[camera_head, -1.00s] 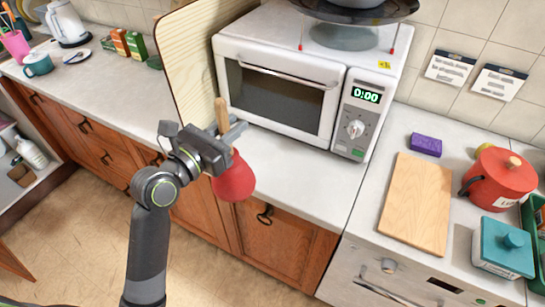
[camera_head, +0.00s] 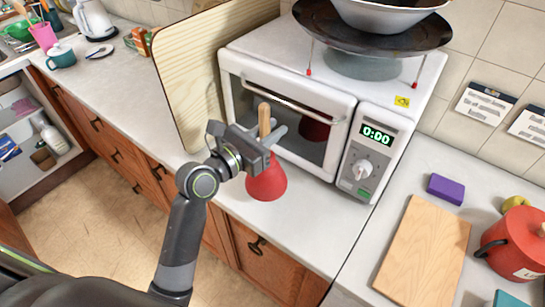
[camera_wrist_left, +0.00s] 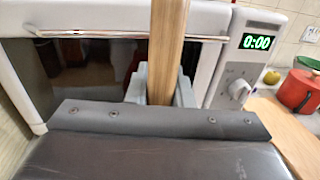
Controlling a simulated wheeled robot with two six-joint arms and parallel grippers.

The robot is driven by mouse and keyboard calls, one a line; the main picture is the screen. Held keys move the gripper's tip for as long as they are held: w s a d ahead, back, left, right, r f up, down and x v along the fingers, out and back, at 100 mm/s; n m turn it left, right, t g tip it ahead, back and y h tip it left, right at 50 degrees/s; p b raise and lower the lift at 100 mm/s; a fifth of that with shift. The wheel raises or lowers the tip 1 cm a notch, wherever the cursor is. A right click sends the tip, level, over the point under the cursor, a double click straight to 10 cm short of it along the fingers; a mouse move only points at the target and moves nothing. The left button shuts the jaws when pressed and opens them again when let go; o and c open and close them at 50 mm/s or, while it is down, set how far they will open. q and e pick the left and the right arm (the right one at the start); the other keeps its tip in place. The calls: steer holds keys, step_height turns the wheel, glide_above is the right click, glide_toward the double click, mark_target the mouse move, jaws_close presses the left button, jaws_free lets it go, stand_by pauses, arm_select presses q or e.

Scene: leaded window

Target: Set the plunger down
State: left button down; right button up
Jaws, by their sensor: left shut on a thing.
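The plunger has a red rubber cup (camera_head: 267,182) and a wooden handle (camera_head: 264,120). It is upright, cup down, over the white counter in front of the microwave. I cannot tell for certain whether the cup's rim touches the counter. My left gripper (camera_head: 272,137) is shut around the handle, above the cup. In the left wrist view the handle (camera_wrist_left: 166,50) stands between the grey fingers (camera_wrist_left: 160,88), and the cup is hidden. My right gripper is not in view.
The white microwave (camera_head: 378,135) stands right behind the plunger, with a wok (camera_head: 372,30) on top. A wooden board (camera_head: 185,75) leans at its left side. A cutting board (camera_head: 425,250), purple sponge (camera_head: 445,188) and red pot (camera_head: 515,240) are at right. Counter at left is largely clear.

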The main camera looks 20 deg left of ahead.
arm_select(q)
steer(key=shift+f, duration=0.9)
steer(key=f, duration=0.1)
steer(key=f+b, duration=0.1)
steer(key=shift+w+d+f, duration=0.1)
steer(key=shift+w+f, duration=0.1)
steer(key=shift+f, duration=0.4)
steer(key=shift+s, duration=0.1)
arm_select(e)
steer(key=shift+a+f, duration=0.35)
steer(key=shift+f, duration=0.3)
arm_select(q)
steer(key=shift+f, duration=0.1)
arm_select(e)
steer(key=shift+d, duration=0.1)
arm_select(q)
steer(key=c, duration=1.7)
jaws_free()
steer(key=shift+f, duration=0.15)
steer(key=shift+c, duration=0.2)
steer(key=o, duration=0.5)
steer(key=shift+c, duration=0.2)
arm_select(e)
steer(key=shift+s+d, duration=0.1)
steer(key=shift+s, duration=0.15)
